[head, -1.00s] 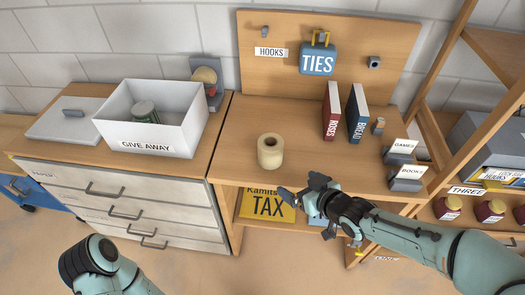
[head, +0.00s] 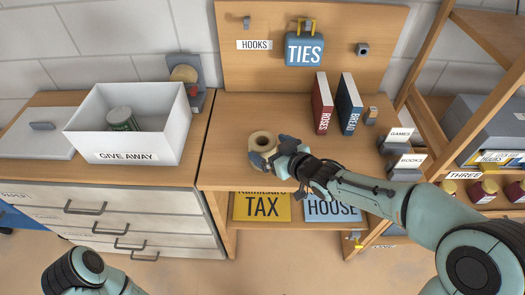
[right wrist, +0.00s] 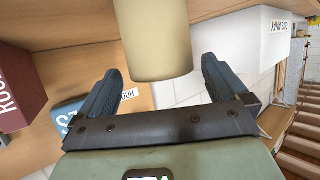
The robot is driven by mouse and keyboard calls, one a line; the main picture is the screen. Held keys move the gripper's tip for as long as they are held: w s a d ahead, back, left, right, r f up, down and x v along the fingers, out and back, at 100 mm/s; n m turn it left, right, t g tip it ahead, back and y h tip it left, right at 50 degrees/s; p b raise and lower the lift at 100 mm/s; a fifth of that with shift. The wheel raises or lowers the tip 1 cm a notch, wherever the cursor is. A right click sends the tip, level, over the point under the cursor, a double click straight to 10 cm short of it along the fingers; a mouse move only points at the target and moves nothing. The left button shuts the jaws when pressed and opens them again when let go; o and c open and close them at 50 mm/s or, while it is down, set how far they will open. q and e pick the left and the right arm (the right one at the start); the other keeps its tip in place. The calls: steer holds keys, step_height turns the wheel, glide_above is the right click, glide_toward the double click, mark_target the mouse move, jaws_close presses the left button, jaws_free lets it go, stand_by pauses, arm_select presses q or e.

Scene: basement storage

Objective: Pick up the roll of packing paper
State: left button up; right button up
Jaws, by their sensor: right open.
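The roll of packing paper (head: 262,143) is a short cream cylinder with a hole in its top, standing upright on the wooden bench (head: 230,174). My right gripper (head: 268,158) is at the roll's near right side in the head view. In the right wrist view the roll (right wrist: 153,40) shows at the top centre, between and just beyond the spread fingers of the open right gripper (right wrist: 156,82). I cannot tell whether a finger touches it. My left arm shows at the bottom left of the head view, but its gripper is out of frame.
A red book (head: 322,104) and a blue book (head: 347,104) stand to the right of the roll. The blue TIES case (head: 305,51) hangs behind.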

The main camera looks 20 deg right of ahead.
mark_target(262, 145)
steer(key=x, duration=0.4)
steer(key=shift+w+a+f, duration=0.1)
steer(key=shift+w+f, duration=0.15)
steer(key=shift+f, duration=0.05)
steer(key=c, duration=0.9)
steer(key=shift+r, duration=0.15)
